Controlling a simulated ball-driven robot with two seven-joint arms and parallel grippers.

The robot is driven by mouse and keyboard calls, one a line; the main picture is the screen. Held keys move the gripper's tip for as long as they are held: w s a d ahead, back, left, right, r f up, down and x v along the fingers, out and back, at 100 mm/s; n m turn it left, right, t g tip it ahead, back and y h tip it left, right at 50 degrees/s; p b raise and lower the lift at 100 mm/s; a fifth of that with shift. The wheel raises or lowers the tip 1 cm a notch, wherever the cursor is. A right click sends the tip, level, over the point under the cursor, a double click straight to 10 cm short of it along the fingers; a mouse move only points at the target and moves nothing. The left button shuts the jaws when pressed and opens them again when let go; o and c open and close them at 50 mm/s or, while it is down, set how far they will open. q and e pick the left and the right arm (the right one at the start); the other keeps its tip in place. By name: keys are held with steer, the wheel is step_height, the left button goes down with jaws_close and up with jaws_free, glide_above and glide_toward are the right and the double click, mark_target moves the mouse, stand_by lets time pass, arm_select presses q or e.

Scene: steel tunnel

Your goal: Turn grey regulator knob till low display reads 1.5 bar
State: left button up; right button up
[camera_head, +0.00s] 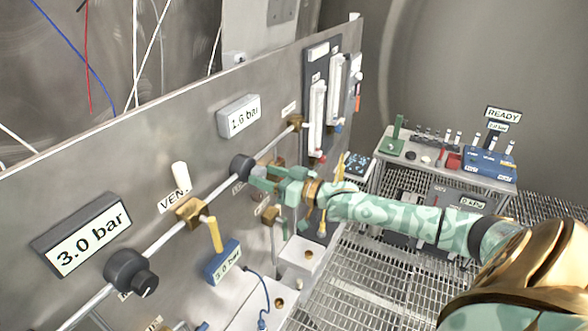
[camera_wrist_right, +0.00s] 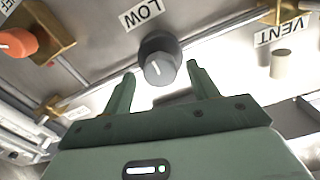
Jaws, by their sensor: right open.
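The low display (camera_head: 239,117), a small white-framed box on the steel panel, reads 1.6 bar. The dark grey regulator knob (camera_head: 243,168) sits on the pipe below it, partly covered by my right gripper (camera_head: 264,180). In the right wrist view, the knob (camera_wrist_right: 158,67) shows a white mark on its face, beside an upside-down LOW label (camera_wrist_right: 142,12). My right gripper (camera_wrist_right: 160,80) is open, its two green fingers apart and pointing at the knob, one to each side. Whether they touch it cannot be told. My left gripper is not in view.
A second dark knob (camera_head: 130,272) sits under a display (camera_head: 84,236) reading 3.0 bar. A white VENT handle (camera_head: 181,176) and a yellow handle (camera_head: 215,234) stick out between the knobs. An orange knob (camera_wrist_right: 18,42) is nearby. A bench (camera_head: 447,170) stands at right.

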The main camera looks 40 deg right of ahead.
steer(key=v, duration=1.5)
steer(key=shift+s, duration=0.25)
steer(key=shift+d+f, duration=0.1)
